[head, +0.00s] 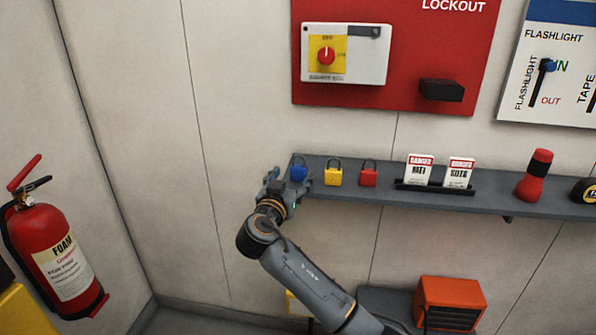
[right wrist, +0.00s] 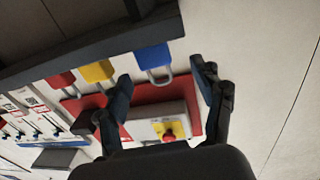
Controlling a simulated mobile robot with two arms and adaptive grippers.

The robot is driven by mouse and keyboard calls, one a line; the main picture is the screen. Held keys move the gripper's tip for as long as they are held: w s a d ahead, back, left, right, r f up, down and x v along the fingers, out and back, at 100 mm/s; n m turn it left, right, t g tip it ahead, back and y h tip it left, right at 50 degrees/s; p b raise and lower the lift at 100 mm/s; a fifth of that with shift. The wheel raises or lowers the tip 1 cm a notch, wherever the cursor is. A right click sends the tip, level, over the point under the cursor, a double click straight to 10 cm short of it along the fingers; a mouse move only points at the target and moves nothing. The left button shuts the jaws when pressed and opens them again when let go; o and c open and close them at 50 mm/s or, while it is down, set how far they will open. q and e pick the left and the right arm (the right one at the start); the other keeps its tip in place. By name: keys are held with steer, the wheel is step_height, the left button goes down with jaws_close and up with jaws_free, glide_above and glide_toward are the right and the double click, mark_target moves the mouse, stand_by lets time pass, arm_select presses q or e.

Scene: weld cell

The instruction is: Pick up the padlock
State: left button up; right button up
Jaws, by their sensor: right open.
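Three padlocks stand in a row on the grey wall shelf (head: 440,198): a blue padlock (head: 298,170) at the left end, a yellow padlock (head: 333,177) and a red padlock (head: 369,177). My right gripper (head: 284,186) is open and empty at the shelf's left end, just in front of the blue padlock and partly covering it. In the right wrist view, the blue padlock (right wrist: 152,58) shows beyond and between the spread fingers (right wrist: 161,72). The yellow padlock (right wrist: 97,71) and red padlock (right wrist: 60,80) are to its left there. My left gripper is out of view.
Danger tags (head: 419,170) in a black holder and a red flashlight (head: 535,175) stand farther right on the shelf. A red lockout board (head: 450,45) with a switch box (head: 345,53) hangs above. A fire extinguisher (head: 60,255) is at left; an orange box (head: 449,303) is below.

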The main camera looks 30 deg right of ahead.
mark_target(299, 166)
steer(key=p+x, duration=0.1)
steer(key=x, duration=0.4)
steer(key=shift+s+d+r+p, duration=0.1)
steer(key=shift+s+d+p, duration=0.15)
steer(key=shift+p, duration=0.1)
steer(key=shift+w+d, duration=0.15)
steer(key=shift+w, duration=0.1)
steer(key=shift+c, duration=0.4)
steer(key=c, duration=1.3)
steer(key=shift+o, duration=0.2)
